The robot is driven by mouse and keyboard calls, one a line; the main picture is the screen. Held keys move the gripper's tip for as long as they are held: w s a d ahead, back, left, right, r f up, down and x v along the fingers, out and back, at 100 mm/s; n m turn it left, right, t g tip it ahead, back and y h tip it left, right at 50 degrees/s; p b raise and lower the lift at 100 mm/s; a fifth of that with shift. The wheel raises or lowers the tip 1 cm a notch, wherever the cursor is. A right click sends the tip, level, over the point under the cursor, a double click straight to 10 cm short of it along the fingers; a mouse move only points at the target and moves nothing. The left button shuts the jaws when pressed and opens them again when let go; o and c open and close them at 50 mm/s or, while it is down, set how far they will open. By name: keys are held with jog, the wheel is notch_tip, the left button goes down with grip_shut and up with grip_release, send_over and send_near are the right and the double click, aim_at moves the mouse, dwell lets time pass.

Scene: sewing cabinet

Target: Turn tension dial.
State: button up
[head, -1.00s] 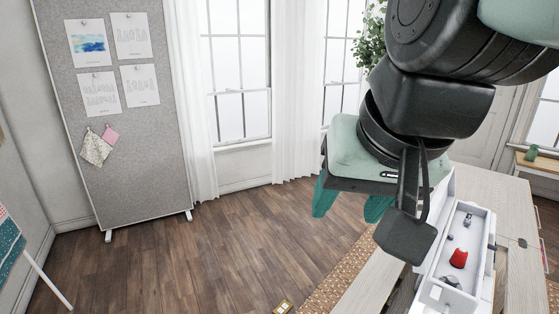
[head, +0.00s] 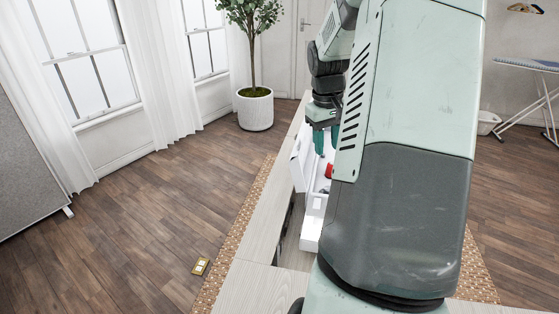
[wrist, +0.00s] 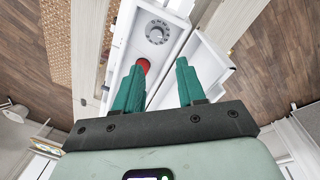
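A grey round dial (wrist: 158,32) with marks around its rim sits on a white housing (wrist: 125,45) in the wrist view. It appears to be the tension dial. My gripper (wrist: 160,66) is open, with its two teal fingers apart. The dial shows beyond the fingertips, roughly in line with the gap, and no finger appears to touch it. A red part (wrist: 143,66) lies by the left fingertip, partly hidden by that finger. In the head view my gripper (head: 322,140) is over the white housing (head: 314,204); the dial cannot be made out there.
The housing stands at a pale wooden cabinet (head: 251,262). A white panel (wrist: 205,66) lies right of it in the wrist view. A potted plant (head: 255,108) stands beyond.

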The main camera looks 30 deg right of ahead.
jog(key=shift+n+y, duration=0.3)
jog(key=shift+y, duration=0.3)
jog(key=d+f, duration=0.1)
jog(key=f, duration=0.9)
jog(key=d+f, duration=0.1)
jog(key=f, duration=0.4)
jog(key=shift+s+d+f, duration=0.1)
jog(key=shift+d, duration=0.2)
jog(key=shift+c, duration=0.2)
grip_shut()
